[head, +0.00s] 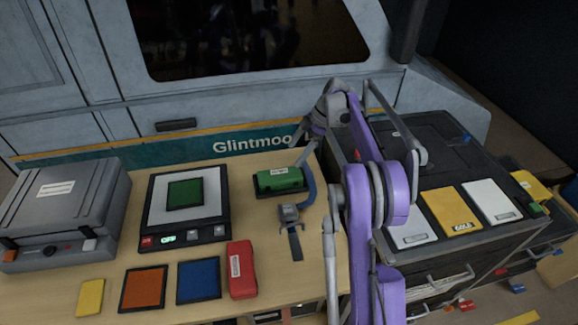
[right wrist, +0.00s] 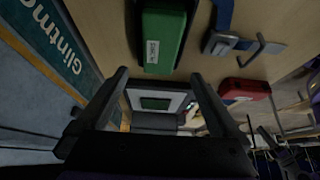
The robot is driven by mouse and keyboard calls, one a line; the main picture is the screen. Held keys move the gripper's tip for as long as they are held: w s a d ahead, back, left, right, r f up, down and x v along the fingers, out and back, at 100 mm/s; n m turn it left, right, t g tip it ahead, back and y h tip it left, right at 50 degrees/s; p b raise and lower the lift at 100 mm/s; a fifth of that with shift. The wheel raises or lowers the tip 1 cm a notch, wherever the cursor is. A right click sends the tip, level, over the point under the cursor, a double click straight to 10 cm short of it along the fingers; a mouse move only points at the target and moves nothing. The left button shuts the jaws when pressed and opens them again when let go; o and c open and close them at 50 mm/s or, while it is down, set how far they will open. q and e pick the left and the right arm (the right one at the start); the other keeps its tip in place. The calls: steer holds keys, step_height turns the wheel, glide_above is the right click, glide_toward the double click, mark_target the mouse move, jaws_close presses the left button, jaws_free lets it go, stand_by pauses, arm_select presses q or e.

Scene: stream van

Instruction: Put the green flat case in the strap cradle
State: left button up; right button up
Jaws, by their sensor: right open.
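The green flat case (head: 284,178), with a white label, lies in the dark tray of the strap cradle (head: 262,191) on the wooden bench. The cradle's blue strap (head: 309,186) and grey buckle (head: 289,212) lie off to its right and front, not across the case. My right gripper (head: 302,148) is open and empty, just behind and above the case. In the right wrist view the green case (right wrist: 163,40) is above the fingertips (right wrist: 158,76), not between them; the buckle (right wrist: 222,43) is beside it. My left gripper is not in view.
A scale (head: 154,216) with a green square on its plate stands left of the cradle. A red case (head: 242,270), blue tile (head: 198,281), orange tile (head: 143,288) and yellow block (head: 91,297) lie in front. A grey machine (head: 65,205) stands far left. The van wall is behind.

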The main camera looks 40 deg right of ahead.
steer(key=s+a+r+m+h, duration=0.2)
steer(key=s+a+m, duration=0.15)
steer(key=a, duration=0.65)
steer(key=s+a+r+m+h, duration=0.15)
steer(key=s+a, duration=0.25)
steer(key=a, duration=0.6)
steer(key=s+a+f+m+t+h, duration=0.1)
steer(key=s+a+f+m, duration=0.2)
steer(key=s, duration=0.6)
steer(key=s+a+f+m+t, duration=0.1)
steer(key=s+a+f+m, duration=0.3)
steer(key=s+a, duration=0.4)
steer(key=shift+s+f+h, duration=0.25)
steer(key=shift+s+h, duration=0.1)
steer(key=shift+s, duration=0.25)
